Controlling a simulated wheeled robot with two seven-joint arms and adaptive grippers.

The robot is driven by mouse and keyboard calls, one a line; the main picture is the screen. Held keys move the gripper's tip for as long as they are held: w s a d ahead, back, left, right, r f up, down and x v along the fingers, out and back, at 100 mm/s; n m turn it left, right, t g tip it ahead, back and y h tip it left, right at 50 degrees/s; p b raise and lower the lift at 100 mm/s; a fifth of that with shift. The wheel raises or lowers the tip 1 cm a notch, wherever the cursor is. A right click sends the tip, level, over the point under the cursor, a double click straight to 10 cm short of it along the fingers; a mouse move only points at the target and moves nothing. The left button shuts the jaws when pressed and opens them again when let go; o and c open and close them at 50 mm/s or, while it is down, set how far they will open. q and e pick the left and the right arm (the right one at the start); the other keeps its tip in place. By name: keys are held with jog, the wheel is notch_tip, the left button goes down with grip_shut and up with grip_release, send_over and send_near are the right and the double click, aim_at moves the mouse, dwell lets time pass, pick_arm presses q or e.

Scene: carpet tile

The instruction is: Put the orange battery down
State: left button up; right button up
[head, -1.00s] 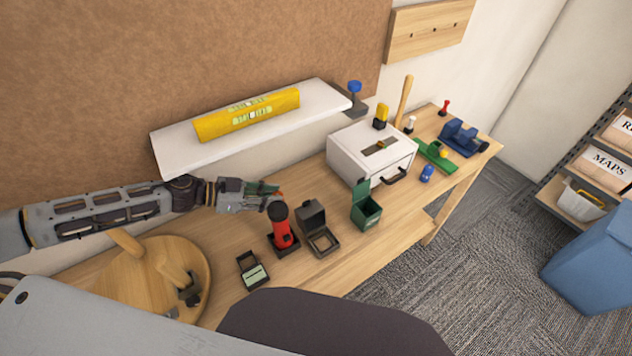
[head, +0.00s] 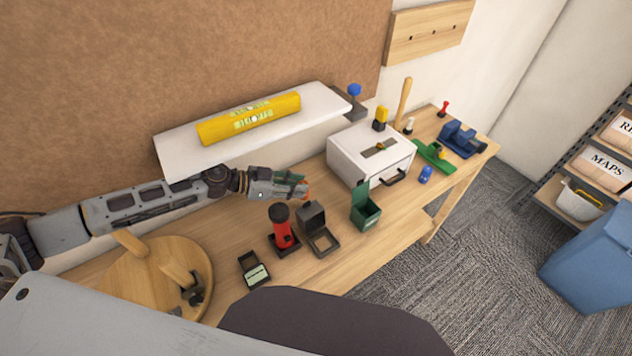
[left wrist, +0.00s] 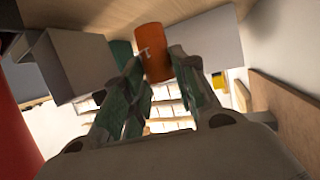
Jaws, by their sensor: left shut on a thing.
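My left gripper (head: 297,186) is shut on the orange battery (head: 306,191). It holds the battery above the wooden bench, in front of the white shelf and behind the small grey open box. In the head view only a small orange part shows at the fingertips. In the left wrist view the battery (left wrist: 153,50) is an orange cylinder between the tips of the two green-padded fingers (left wrist: 157,80). My right gripper is not in view.
Near the gripper stand a red and black torch (head: 282,230), the grey open box (head: 317,232), a green bin (head: 365,209) and a white drawer box (head: 372,152). The white shelf (head: 180,151) with a yellow level (head: 248,119) is above. Bare bench (head: 345,255) lies in front.

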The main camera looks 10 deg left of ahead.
pick_arm(q)
jog(key=shift+w+d+p, duration=0.45)
jog(key=shift+w+d, duration=2.1)
jog(key=shift+f, duration=0.1)
jog(key=shift+f+b, duration=0.35)
jog(key=shift+f, duration=1.3)
jog(key=shift+f, duration=0.15)
jog(key=o, duration=1.1)
